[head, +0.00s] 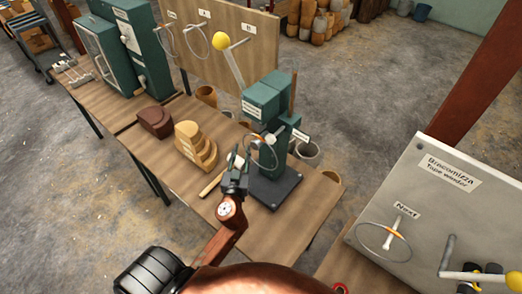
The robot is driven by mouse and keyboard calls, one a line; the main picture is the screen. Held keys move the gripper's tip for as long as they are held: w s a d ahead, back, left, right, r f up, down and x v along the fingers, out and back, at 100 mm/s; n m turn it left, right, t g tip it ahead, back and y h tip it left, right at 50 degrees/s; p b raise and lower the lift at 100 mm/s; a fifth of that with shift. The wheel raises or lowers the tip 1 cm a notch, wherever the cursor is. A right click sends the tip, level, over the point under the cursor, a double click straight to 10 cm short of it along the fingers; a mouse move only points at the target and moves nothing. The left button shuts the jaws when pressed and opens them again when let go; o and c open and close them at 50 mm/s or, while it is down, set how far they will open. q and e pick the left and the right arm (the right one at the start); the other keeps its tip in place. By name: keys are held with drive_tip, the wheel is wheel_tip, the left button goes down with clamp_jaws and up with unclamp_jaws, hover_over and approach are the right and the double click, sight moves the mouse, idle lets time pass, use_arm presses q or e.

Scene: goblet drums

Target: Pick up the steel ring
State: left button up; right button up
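A thin steel ring (276,158) is at the green press (264,98), by a short pale peg, just right of my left gripper (239,160). My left gripper is over the wooden bench in front of the press, its fingers close to the ring's left side. I cannot tell whether they touch the ring or how far they are parted. Another ring hangs on the board (245,58) under label A, with one more left of it. A ring with an orange section (361,232) hangs on the grey panel's "Next" peg. My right gripper is not in view.
The wooden bench (185,205) holds brown and tan stepped blocks (196,144) left of my gripper. A yellow-knobbed lever (220,41) rises from the press. The grey tape winder panel (440,200) stands at the right.

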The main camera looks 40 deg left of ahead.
use_arm(q)
drive_tip(key=p+x, duration=0.1)
drive_tip(key=x, duration=0.4)
drive_tip(key=shift+a, duration=0.1)
clamp_jaws()
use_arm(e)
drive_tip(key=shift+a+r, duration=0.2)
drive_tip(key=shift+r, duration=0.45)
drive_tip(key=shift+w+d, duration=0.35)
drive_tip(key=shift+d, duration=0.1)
